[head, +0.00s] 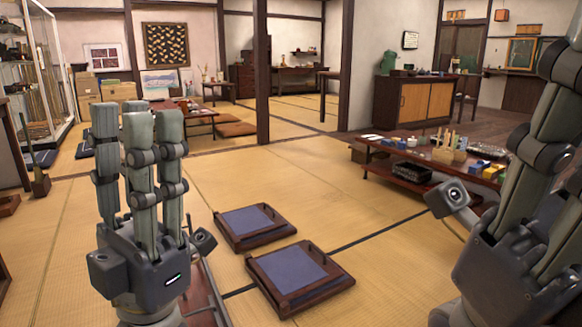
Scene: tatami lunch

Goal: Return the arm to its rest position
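My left gripper (138,122) stands at the left of the head view with its fingers pointing up. The fingers are straight and spaced apart, with nothing between them, so it is open. My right gripper (553,115) is at the right edge, tilted up and to the right. Part of it is cut off by the frame, so I cannot tell how far its fingers are spread. No object shows in its visible part. Neither gripper appears to touch anything.
Two low wooden frames with blue panels (255,224) (290,271) lie on the tatami between my grippers. A low table (400,174) with small items stands behind my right gripper. A wooden post (262,75) rises in the middle. Open tatami (320,190) lies ahead.

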